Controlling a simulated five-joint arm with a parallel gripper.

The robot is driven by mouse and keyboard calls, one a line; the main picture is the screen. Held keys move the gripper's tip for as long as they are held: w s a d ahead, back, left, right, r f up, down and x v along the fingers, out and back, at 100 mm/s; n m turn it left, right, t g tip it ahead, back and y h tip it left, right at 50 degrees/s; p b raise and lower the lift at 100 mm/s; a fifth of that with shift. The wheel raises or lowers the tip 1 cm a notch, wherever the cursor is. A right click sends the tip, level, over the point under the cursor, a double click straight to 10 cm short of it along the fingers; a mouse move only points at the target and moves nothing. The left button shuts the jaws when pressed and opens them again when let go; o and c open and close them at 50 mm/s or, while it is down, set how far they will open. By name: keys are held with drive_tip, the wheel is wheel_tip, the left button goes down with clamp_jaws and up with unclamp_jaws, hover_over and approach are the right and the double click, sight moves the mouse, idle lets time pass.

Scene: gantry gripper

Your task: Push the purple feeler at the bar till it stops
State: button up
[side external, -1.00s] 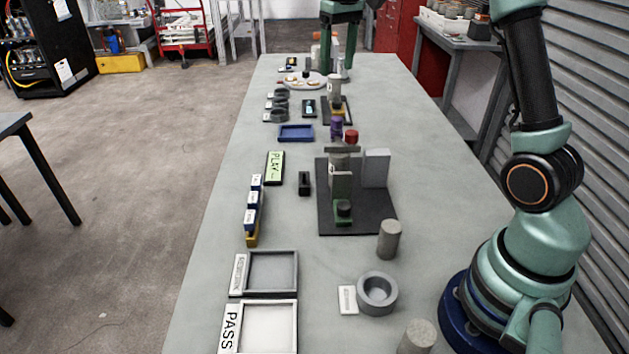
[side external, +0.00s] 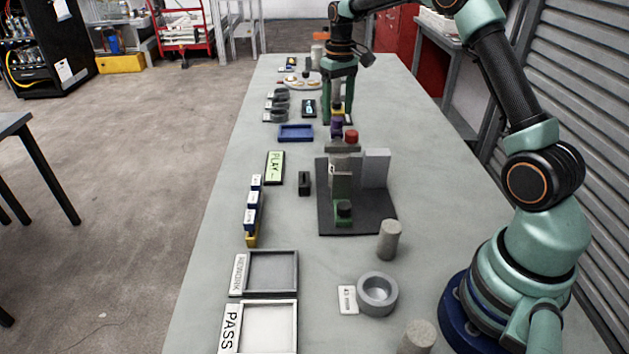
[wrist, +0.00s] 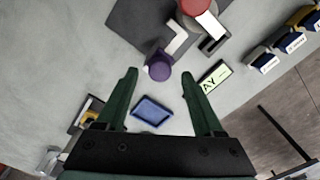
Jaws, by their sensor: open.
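A grey bar-like part (side external: 340,180) stands on the plate, nearer the camera than the feeler. A red cap (side external: 351,136) sits just right of the feeler. My gripper (side external: 338,119) is open, with green fingers pointing down. In the wrist view my gripper (wrist: 159,76) has the feeler in line between its fingertips. I cannot tell whether they touch it. The feeler's contact with the bar is hidden.
A blue tray (side external: 281,139) lies left of the feeler. A display reading PLAY (side external: 275,168) and a small dark block (side external: 305,183) lie left of the plate. A light grey block (side external: 376,168) stands on the plate's right side. The table right of the feeler is clear.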

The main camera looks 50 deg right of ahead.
drive_tip(key=shift+f, duration=1.1)
drive_tip(key=c, duration=1)
drive_tip(key=shift+s+a, duration=1)
drive_tip(key=shift+a, duration=0.05)
drive_tip(key=o, duration=1)
wheel_tip(320, 180, up, 12)
hover_over(339, 119)
drive_tip(key=s+a, duration=0.2)
drive_tip(key=shift+w, duration=0.25)
